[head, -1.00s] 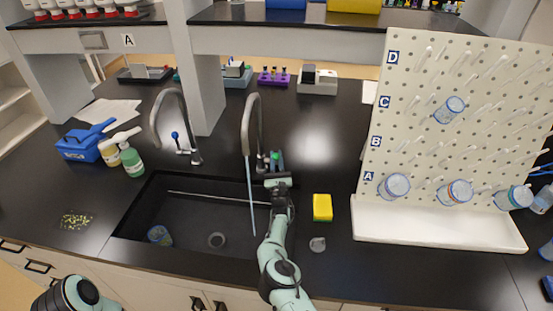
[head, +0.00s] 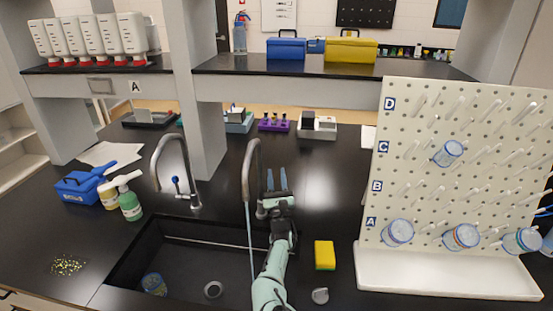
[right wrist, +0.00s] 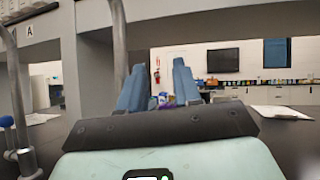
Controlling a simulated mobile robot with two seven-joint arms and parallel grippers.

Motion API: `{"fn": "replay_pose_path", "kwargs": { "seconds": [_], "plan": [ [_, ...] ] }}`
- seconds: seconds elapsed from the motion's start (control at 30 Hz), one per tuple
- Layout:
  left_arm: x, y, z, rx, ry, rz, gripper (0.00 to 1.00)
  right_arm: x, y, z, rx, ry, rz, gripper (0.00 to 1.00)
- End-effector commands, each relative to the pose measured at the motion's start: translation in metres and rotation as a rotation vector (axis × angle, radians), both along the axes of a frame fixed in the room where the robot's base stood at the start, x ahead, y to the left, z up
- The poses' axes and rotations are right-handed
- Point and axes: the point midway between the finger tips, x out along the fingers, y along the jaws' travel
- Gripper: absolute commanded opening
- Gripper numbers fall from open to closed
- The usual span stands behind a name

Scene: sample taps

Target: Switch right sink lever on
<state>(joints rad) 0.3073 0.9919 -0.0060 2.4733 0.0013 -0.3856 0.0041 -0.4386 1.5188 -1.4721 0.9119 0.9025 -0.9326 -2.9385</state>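The right sink tap (head: 252,172) is a tall grey gooseneck at the back edge of the black sink (head: 190,262). A thin pale-blue stream of water (head: 249,230) falls from its spout. My right gripper (head: 277,180) is just right of the tap's base, with its two blue fingers pointing up and apart. Nothing is between them. In the right wrist view the fingers (right wrist: 158,90) are also apart, with the tap's pipe (right wrist: 119,40) behind the left finger. I cannot make out the right lever. The left tap (head: 172,165) has a blue lever (head: 176,181). My left gripper is out of view.
A yellow sponge (head: 325,254) and a small grey item (head: 320,295) lie right of the sink. The pegboard (head: 450,160) stands further right. Soap bottles (head: 131,205) and a blue box (head: 78,187) stand left.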

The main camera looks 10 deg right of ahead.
Motion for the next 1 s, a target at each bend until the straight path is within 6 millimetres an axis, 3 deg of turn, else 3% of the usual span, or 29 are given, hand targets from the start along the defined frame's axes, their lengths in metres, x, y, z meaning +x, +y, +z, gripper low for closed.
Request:
{"fn": "replay_pose_path", "kwargs": {
  "seconds": [0.03, 0.2, 0.4, 0.77, 0.8, 0.87, 1.0],
  "plan": [
    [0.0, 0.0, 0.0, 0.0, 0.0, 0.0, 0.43, 0.0, 0.0, 0.015, 0.002, -0.005, 0.0, 0.33],
    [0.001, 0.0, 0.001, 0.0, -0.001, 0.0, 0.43, 0.0, 0.0, 0.053, 0.001, -0.004, 0.001, 0.33],
    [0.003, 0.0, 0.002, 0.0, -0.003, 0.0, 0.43, 0.001, 0.0, 0.079, 0.002, -0.002, 0.001, 0.33],
    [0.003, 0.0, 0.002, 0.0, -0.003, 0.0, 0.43, 0.001, 0.001, 0.085, -0.001, -0.001, 0.001, 0.33],
    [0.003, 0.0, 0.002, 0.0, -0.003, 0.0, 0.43, 0.001, 0.001, 0.085, -0.001, -0.001, 0.001, 0.36],
    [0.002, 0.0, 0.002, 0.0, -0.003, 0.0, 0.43, 0.0, 0.0, 0.085, 0.006, -0.002, 0.003, 0.53],
    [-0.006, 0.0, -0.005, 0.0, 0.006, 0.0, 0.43, -0.009, -0.018, 0.079, 0.138, -0.02, 0.035, 0.53]
  ]
}}
